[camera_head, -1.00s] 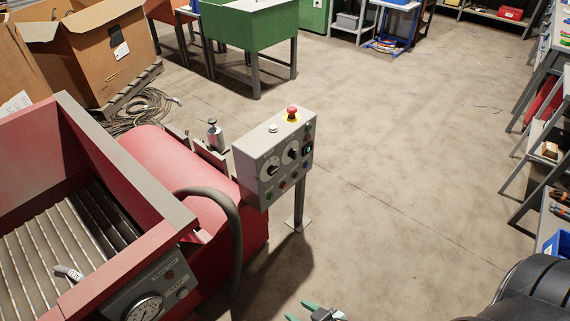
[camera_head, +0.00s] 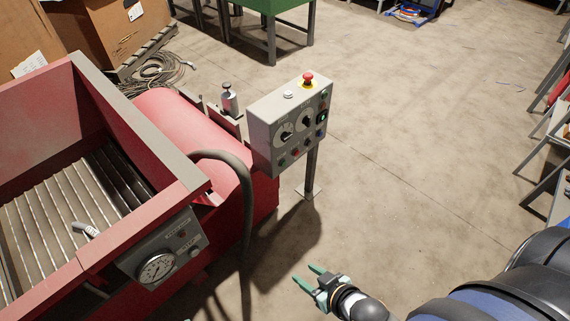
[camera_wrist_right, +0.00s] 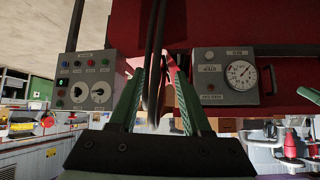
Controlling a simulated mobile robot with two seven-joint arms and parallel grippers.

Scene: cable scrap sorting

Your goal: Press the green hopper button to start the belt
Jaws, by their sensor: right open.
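The red hopper (camera_head: 140,205) with a slatted bed stands at the left in the head view. The grey panel (camera_head: 150,250) on its front carries a round gauge (camera_head: 157,268) and small buttons. The lower-right button (camera_head: 194,252) looks faintly greenish; its colour is hard to tell. My right gripper (camera_head: 306,275) is open and empty, in the air to the right of the panel and apart from it. In the right wrist view, the panel (camera_wrist_right: 225,90) appears upside down, right of my open fingers (camera_wrist_right: 161,72). At the head view's bottom edge, a tiny green sliver may be my left fingertip.
A grey control box (camera_head: 290,125) on a post, with a red emergency knob (camera_head: 308,78), dials and coloured buttons, stands beyond my right gripper. A dark hose (camera_head: 247,210) hangs between the hopper panel and my gripper. Open floor (camera_head: 420,170) lies to the right.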

